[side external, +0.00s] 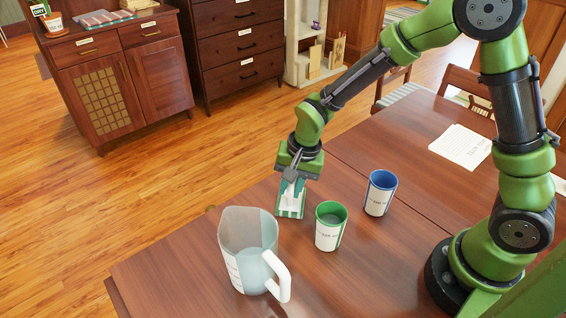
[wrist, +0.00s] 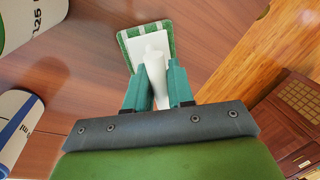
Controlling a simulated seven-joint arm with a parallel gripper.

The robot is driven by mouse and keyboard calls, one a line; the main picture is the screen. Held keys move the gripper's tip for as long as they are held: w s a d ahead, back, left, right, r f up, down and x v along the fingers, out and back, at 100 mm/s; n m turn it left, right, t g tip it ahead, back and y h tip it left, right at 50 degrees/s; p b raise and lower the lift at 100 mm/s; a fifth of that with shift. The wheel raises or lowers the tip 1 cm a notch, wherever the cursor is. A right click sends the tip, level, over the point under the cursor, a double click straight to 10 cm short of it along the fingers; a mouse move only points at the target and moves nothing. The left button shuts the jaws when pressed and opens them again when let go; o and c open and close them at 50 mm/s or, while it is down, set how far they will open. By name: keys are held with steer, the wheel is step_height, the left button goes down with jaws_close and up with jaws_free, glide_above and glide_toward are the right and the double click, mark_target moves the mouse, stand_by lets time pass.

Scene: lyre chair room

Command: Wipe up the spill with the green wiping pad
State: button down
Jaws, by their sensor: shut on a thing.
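The green wiping pad (side external: 291,205) has a white backing with a white grip post. My gripper (side external: 292,183) is shut on that post, near the far edge of the wooden table. In the wrist view the pad (wrist: 137,44) lies beyond the teal fingers (wrist: 158,85), which close on both sides of the white post. The pad appears at or close to the tabletop; I cannot tell whether it touches. No spill shows clearly in either view.
A clear measuring jug (side external: 248,250) stands left of a green cup (side external: 330,226). A blue cup (side external: 379,193) stands right of the pad. Papers (side external: 460,146) lie further right on the table (side external: 180,268). The front left of the tabletop is clear.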

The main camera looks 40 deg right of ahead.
steer(key=a, duration=0.9)
steer(key=shift+a, duration=0.25)
steer(key=s, duration=0.3)
steer(key=shift+s, duration=0.35)
steer(key=shift+s+d, duration=0.2)
steer(key=shift+d, duration=0.1)
steer(key=d, duration=1.4)
steer(key=shift+d, duration=0.4)
step_height(320, 180, up, 8)
steer(key=shift+a, duration=0.15)
steer(key=shift+r, duration=0.1)
